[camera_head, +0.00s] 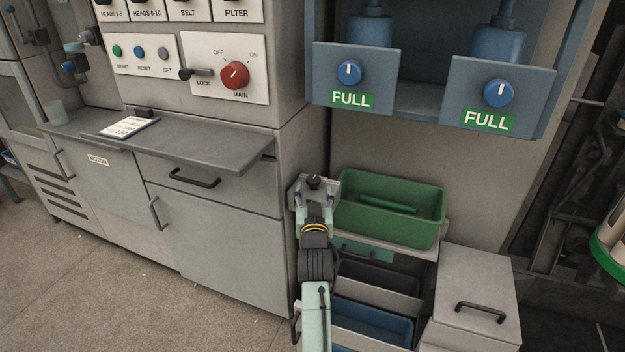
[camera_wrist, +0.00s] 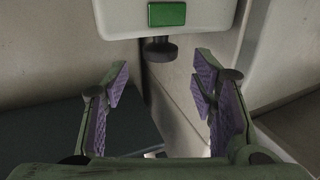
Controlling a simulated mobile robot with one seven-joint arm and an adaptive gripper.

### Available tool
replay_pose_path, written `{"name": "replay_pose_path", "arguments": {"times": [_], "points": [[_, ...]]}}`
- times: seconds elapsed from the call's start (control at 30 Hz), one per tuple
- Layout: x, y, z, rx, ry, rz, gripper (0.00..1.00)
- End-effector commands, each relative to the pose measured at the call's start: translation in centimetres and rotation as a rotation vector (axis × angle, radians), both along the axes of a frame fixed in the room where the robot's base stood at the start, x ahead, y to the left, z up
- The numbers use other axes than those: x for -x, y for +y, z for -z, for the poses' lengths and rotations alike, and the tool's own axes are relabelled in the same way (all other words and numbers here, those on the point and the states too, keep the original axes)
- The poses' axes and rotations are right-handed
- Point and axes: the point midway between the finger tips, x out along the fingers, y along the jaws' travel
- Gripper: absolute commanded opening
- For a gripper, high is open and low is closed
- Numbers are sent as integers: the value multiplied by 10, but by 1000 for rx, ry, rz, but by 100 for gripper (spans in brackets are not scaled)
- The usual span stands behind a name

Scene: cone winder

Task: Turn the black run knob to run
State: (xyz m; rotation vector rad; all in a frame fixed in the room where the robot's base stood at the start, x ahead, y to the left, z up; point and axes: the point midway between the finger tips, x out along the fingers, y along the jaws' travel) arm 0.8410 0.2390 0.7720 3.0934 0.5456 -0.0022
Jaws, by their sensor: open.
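A dark, round knob (camera_wrist: 158,49) shows in the wrist view below a pale housing with a plain green patch. It lies beyond the fingertips, roughly between them, and nothing grips it. I see no run lettering on it and cannot tell its setting. My gripper (camera_wrist: 157,82) is open, with purple pads on both fingers and empty space between them. In the head view my gripper (camera_head: 314,188) is beside the cabinet's right corner, left of the green bin. Its fingers are too small there to make out clearly.
The panel holds a red MAIN knob (camera_head: 235,75) and a black LOCK lever (camera_head: 196,73). Two blue knobs (camera_head: 349,73) sit above FULL labels. A green bin (camera_head: 436,203) stands right of my gripper. A grey shelf (camera_head: 226,151) juts out at left.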

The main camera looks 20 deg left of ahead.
Motion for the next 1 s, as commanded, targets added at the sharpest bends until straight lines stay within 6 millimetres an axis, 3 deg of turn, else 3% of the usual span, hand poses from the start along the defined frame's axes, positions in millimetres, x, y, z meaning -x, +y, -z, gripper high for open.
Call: {"name": "replay_pose_path", "arguments": {"times": [0.1, 0.33, 0.67, 1.0], "points": [[-21, 8, -3, -1, -1, 0, 52], [-45, 17, -1, 0, -1, -1, 52], [-48, 18, 0, 0, -1, -1, 52], [-48, 18, -1, 0, -1, -1, 31]]}}
